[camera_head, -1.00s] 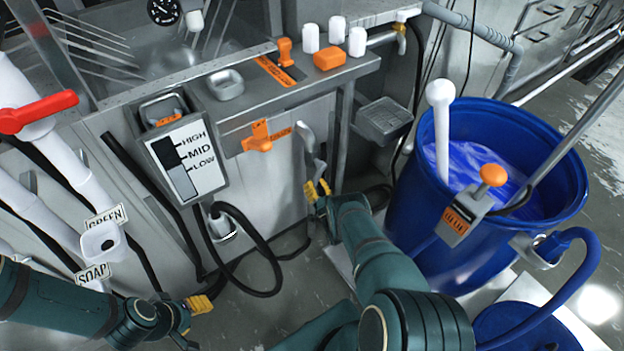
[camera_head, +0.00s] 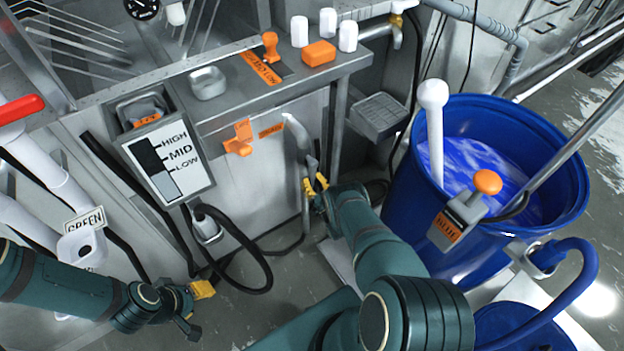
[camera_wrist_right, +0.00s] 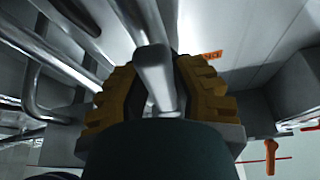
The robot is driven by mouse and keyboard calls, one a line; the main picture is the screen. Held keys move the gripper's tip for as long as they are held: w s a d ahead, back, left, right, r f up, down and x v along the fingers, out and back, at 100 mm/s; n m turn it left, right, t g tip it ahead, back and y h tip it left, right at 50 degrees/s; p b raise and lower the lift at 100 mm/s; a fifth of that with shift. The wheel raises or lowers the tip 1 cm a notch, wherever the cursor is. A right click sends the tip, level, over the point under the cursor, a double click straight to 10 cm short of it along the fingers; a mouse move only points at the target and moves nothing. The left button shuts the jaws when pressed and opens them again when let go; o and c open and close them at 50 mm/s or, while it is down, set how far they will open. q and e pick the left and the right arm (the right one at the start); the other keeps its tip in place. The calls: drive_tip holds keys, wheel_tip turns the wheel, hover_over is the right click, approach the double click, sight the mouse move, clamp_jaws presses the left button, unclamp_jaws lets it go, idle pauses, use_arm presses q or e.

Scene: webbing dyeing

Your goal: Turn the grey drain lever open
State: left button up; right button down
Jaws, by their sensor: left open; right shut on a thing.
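The grey drain lever (camera_head: 299,143) stands roughly upright in front of the steel cabinet, below the bench top, in the head view. My right gripper (camera_head: 315,185) is shut on the lever's lower part. In the right wrist view the lever's pale grey bar (camera_wrist_right: 154,72) runs between the two yellow ridged fingers of the gripper (camera_wrist_right: 163,95). The lever's lower end and pivot are hidden by the gripper. My left gripper (camera_head: 203,290) is open and empty, low over the floor at the lower left.
A blue barrel (camera_head: 425,235) of blue liquid stands to the right. An orange handle (camera_head: 239,138) is on the cabinet front, left of the lever. A black hose (camera_head: 262,262) loops below the level display (camera_head: 170,160). A grey box (camera_head: 380,117) is right of the lever.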

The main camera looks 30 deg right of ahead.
drive_tip(key=shift+w+r, duration=0.1)
drive_tip(key=shift+r, duration=0.05)
drive_tip(key=c, duration=0.7)
unclamp_jaws()
drive_tip(key=shift+c, duration=0.2)
drive_tip(key=v, duration=1.2)
